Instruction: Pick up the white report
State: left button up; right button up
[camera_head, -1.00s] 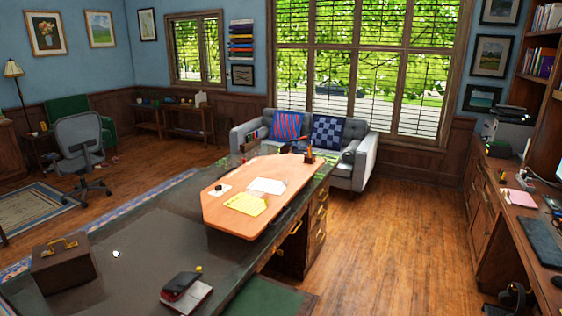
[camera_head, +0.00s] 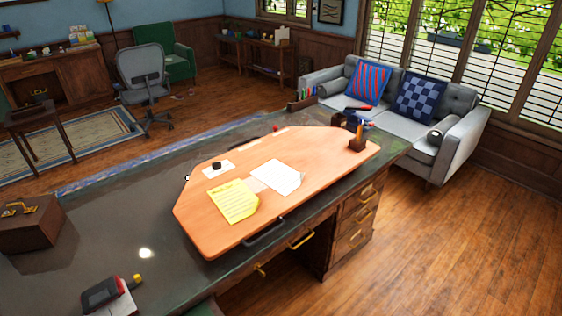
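A white sheet of paper (camera_head: 276,177), which looks like the white report, lies flat on the orange wooden board (camera_head: 215,238) on the dark desk. A yellow sheet (camera_head: 234,201) with writing lies to its left and nearer to me. A paler piece of paper (camera_head: 253,184) lies between the two. Print on the white sheet is too small to read. Neither of my grippers is in view.
A brown case (camera_head: 30,224) and a dark device (camera_head: 103,293) are on the desk (camera_head: 120,228). A grey sofa (camera_head: 460,150) stands behind. The wooden floor (camera_head: 430,245) at right is clear.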

aim_at(283, 180)
jog(key=i+l+u, duration=0.2)
jog(key=i+l, duration=0.15)
jog(key=l, duration=0.25)
jog(key=i+l, duration=0.15)
jog(key=l, duration=0.2)
jog(key=i+l+u, duration=0.15)
jog(key=l, duration=0.15)
